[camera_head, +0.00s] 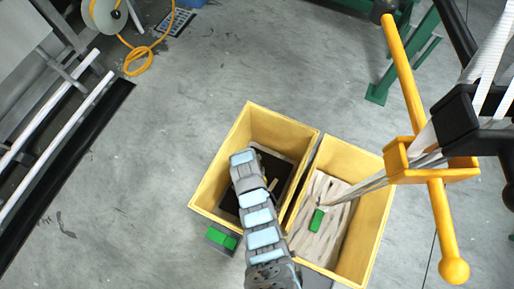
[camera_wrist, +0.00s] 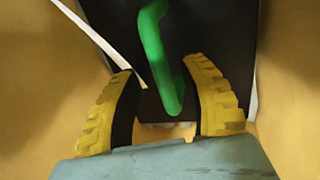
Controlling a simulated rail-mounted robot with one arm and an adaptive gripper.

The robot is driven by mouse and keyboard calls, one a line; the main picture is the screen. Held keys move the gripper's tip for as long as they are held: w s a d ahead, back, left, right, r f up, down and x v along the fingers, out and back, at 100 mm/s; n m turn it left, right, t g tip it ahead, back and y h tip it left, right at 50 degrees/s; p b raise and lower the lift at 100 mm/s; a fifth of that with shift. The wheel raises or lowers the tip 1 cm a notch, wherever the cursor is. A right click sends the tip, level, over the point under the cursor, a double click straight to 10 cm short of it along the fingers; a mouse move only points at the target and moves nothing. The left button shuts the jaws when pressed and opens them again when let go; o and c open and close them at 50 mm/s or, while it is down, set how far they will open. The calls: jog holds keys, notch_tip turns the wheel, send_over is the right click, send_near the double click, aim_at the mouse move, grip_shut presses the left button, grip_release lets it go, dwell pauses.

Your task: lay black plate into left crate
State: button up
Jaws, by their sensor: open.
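The left crate (camera_head: 215,180) is a yellow open box on the floor, with my arm reaching down into it. The black plate (camera_wrist: 215,25) lies inside it, between the yellow walls in the wrist view; dark parts of it show beside my arm in the head view (camera_head: 272,170). A green bar handle (camera_wrist: 152,45) stands on the plate. My gripper (camera_wrist: 162,72) is open, its two yellow-padded fingers on either side of the handle's lower end, with gaps visible. In the head view my arm hides the fingers and the handle.
The right crate (camera_head: 372,240) holds pale webbing and a green handle (camera_head: 317,219). An orange post (camera_head: 410,90) with white straps stands at right. Bare floor lies left of the crates.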

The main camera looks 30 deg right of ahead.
notch_tip(320, 180, up, 10)
jog(key=w+a, duration=0.1)
jog(key=shift+w+r, duration=0.25)
jog(key=shift+w, duration=0.05)
dwell(0.3)
jog(key=shift+a, duration=0.1)
